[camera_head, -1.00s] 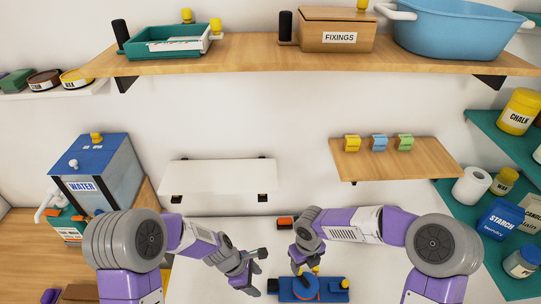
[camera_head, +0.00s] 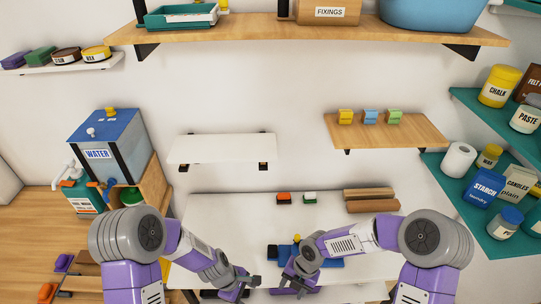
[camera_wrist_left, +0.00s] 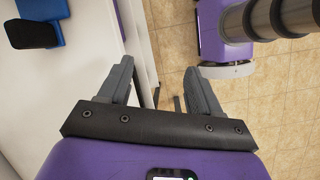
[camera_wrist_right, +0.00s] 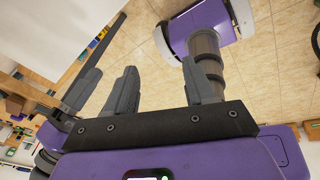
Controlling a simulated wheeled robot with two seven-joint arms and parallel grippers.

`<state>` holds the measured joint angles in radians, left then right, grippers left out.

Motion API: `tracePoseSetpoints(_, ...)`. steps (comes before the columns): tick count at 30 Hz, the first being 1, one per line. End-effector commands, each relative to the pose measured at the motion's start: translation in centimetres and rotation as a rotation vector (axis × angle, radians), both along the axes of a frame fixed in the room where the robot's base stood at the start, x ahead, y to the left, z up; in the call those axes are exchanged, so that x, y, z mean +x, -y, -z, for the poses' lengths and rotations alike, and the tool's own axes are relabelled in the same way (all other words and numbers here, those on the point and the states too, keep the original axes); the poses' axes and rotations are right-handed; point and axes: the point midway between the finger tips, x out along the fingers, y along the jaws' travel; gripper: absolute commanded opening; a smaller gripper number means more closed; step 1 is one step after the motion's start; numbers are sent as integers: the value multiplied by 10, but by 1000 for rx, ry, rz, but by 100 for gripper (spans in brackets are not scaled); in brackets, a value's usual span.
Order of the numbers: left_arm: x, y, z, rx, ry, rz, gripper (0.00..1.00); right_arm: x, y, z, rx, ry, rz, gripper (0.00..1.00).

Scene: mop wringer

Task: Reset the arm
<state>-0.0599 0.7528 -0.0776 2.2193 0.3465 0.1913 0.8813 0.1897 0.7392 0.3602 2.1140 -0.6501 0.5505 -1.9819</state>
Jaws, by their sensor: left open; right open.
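My right gripper (camera_head: 293,284) is at the front of the white table in the head view, in front of the blue wringer (camera_head: 332,262). My right arm hides part of the wringer. The right wrist view shows the right gripper's fingers (camera_wrist_right: 158,80) apart with nothing between them, over tiled floor. My left gripper (camera_head: 244,284) is just left of the right one, close to it. Its fingers (camera_wrist_left: 162,78) are apart and empty in the left wrist view. A blue piece with a black pad (camera_wrist_left: 32,34) lies on the white top there, clear of the fingers.
The white table (camera_head: 215,212) holds small orange and green-white blocks (camera_head: 283,198) and brown rolls (camera_head: 371,194) at its back. A white shelf (camera_head: 222,148) and a wooden shelf (camera_head: 385,131) hang above. A water tank (camera_head: 100,150) stands left.

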Motion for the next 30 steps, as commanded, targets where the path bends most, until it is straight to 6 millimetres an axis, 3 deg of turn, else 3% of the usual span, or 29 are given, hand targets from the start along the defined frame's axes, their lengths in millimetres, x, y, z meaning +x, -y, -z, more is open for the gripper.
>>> tracePoseSetpoints(3,-15,-9,34,21,39,121,64,-21,-8,37,32,-130,353,54)
tracePoseSetpoints(11,-47,-21,91,43,153,420,64,-55,-15,99,33,-446,1221,54)
tracePoseSetpoints(21,-86,-22,145,32,316,780,64,-92,10,172,-61,-773,2335,54)
tracePoseSetpoints(25,-94,-21,154,26,363,865,64,-101,22,187,-81,-825,2613,54)
tracePoseSetpoints(30,-98,-19,158,22,393,911,64,-106,30,194,-85,-848,2770,54)
